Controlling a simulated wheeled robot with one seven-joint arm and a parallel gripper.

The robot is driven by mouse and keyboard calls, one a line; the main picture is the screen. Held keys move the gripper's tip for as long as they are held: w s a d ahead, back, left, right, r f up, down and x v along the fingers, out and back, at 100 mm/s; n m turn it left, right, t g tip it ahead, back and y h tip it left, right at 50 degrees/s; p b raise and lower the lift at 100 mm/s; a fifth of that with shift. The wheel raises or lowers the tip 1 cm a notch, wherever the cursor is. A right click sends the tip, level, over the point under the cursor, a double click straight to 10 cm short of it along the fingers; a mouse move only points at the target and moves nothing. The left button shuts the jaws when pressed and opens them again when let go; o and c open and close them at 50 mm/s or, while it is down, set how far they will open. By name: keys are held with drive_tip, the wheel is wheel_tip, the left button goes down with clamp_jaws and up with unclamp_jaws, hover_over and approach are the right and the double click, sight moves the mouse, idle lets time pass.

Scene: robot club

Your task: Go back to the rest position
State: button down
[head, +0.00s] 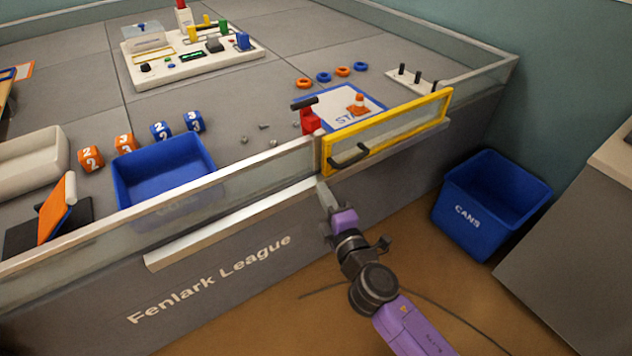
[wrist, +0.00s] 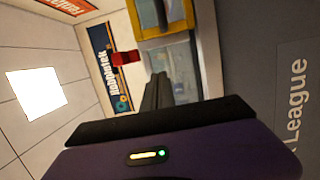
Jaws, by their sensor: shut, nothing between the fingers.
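My gripper (head: 325,193) is shut and empty. In the head view it is just outside the field's front wall, below the left end of the yellow-framed gate (head: 388,132). The gate's black handle (head: 349,155) is above and a little right of my fingertips, apart from them as far as I can tell. In the wrist view my closed fingers (wrist: 157,92) point toward the gate's yellow frame (wrist: 163,33). A red latch-like part (head: 309,118) stands at the gate's left end; a red part also shows in the wrist view (wrist: 126,57).
A blue CANS bin (head: 490,205) stands on the floor at the right, near a grey cabinet (head: 570,240). Inside the field are a blue bin (head: 165,172), numbered cubes (head: 91,159), rings (head: 323,77) and a control panel (head: 190,62). A ledge (head: 230,222) runs along the front wall.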

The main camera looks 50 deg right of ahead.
drive_tip(key=shift+s+a, duration=0.15)
drive_tip(key=s+a+r+m+t+y, duration=0.2)
drive_tip(key=s+a+m+y, duration=0.45)
drive_tip(key=a, duration=0.65)
drive_tip(key=s+a+r+m+g+y, duration=0.1)
drive_tip(key=s+a+m+y, duration=0.2)
drive_tip(key=s, duration=0.7)
drive_tip(key=s+a+r+m+g, duration=0.1)
drive_tip(key=s+a+m, duration=0.1)
drive_tip(key=s+a, duration=0.6)
wheel_tip(320, 180, up, 16)
drive_tip(key=s+d+p, duration=0.2)
drive_tip(key=p, duration=1.4)
drive_tip(key=shift+d+r+p, duration=0.15)
drive_tip(key=shift+d+p, duration=0.05)
drive_tip(key=shift+p, duration=0.1)
